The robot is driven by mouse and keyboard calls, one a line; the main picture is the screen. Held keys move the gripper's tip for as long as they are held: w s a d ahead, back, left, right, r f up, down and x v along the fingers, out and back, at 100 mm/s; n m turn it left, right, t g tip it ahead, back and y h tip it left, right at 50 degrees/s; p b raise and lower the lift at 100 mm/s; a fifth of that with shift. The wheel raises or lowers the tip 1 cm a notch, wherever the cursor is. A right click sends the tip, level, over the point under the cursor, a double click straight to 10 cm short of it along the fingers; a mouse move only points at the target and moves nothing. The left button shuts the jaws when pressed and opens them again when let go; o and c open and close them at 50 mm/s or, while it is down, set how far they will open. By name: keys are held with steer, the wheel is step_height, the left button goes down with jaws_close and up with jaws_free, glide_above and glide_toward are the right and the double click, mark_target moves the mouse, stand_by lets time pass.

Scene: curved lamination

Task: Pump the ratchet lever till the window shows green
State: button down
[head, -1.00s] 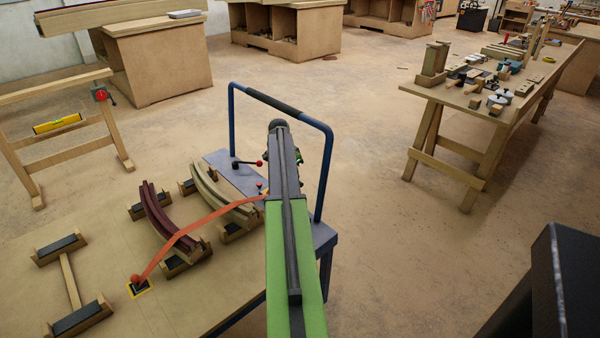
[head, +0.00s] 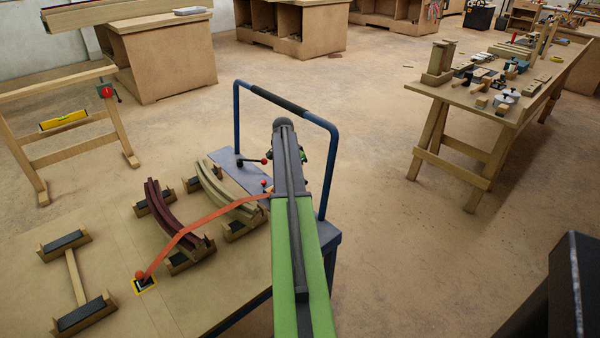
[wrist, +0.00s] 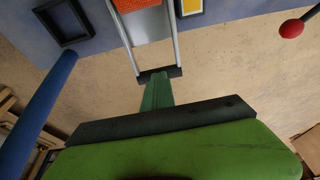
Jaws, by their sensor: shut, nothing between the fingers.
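In the wrist view the ratchet lever, a frame of two grey rails with a dark crossbar (wrist: 160,73), reaches down from the blue cart top. An orange strap (wrist: 140,4) lies between its rails. My gripper (wrist: 157,80) is shut and empty, its green tip at the crossbar; whether they touch I cannot tell. A small dark-framed window (wrist: 191,6) beside the lever shows yellow with a pale edge, cut by the picture's top. In the head view my arm hides the lever and gripper; the orange strap (head: 205,219) runs across curved strips to a floor-board anchor (head: 142,282).
The blue cart (head: 236,172) has a tall tubular handle (head: 330,165) close to my arm; a blue tube (wrist: 40,110) shows at left in the wrist view. A red knob (wrist: 291,28) stands at right. A workbench (head: 455,97) is at right, with open floor between.

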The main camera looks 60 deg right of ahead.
steer(key=s+d+p+v, duration=0.1)
steer(key=p+v, duration=1.1)
steer(key=v, duration=0.1)
steer(key=shift+w+r, duration=0.15)
steer(key=shift+r, duration=0.15)
steer(key=shift+d, duration=0.1)
